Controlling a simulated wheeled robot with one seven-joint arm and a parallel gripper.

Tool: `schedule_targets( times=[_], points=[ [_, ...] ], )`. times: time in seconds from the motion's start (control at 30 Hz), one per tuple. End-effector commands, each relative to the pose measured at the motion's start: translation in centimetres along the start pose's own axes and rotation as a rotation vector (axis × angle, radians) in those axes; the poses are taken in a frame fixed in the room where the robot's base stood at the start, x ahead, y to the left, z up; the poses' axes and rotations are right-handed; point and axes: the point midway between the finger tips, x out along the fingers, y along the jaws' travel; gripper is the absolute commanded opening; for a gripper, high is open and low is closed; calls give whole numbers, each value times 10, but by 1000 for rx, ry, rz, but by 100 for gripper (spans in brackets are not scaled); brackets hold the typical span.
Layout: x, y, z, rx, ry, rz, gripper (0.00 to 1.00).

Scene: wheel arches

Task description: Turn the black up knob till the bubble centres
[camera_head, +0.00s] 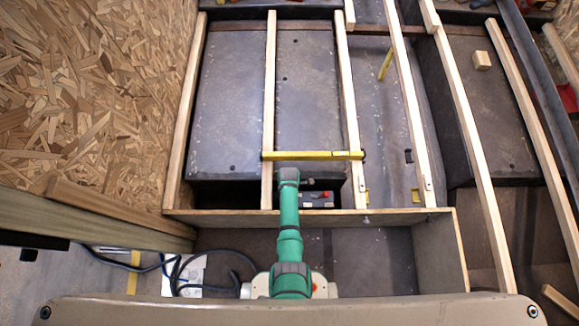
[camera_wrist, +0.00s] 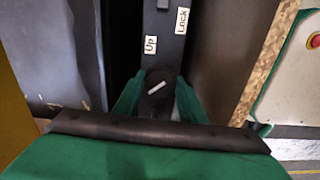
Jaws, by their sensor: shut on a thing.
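The black up knob (camera_wrist: 158,98) is in the middle of the wrist view, below the "Up" label (camera_wrist: 151,45). A white line on its face slants up to the right. My gripper (camera_wrist: 157,90) has its green fingers on both sides of the knob and is shut on it. A yellow level (camera_head: 320,155) lies across two timber battens in the head view, just beyond the end of my green arm. Its bubble is too small to make out. My fingers and the knob are hidden in the head view.
A "Lock" label (camera_wrist: 182,20) is on the dark panel, up and right of the knob. A chipboard edge (camera_wrist: 262,70) stands close at right in the wrist view. Timber battens (camera_head: 270,95) run over the dark wheel arch.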

Motion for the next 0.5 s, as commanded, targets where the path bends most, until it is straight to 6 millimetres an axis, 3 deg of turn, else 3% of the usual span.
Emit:
schedule_targets(
  times=[0.5],
  points=[
    [-1, 1, 0, 490, 4, 1, 15]
  ],
)
